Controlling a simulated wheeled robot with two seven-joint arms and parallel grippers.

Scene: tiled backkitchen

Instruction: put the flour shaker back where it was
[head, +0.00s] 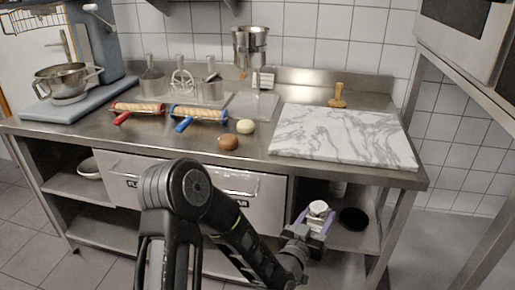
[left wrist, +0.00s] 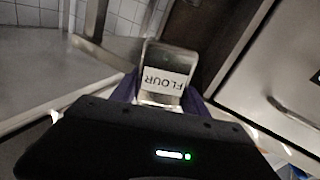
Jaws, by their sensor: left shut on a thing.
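The flour shaker (head: 318,208) is a small metal shaker with a pale top. In the left wrist view its white FLOUR label (left wrist: 165,81) faces me and reads upside down. My left gripper (head: 314,221), with purple fingers, is shut on the shaker. It holds the shaker low, below the worktop's height, in front of the open shelf bay at the right. The fingers hide part of the shaker's sides. My right gripper is in neither view.
The steel counter's lower shelf (head: 345,238) holds a dark round item (head: 354,218). Drawers (head: 255,205) are left of the bay. Above lie a marble board (head: 345,135), two rolling pins (head: 198,115) and two balls (head: 229,143). A steel frame stands at far right.

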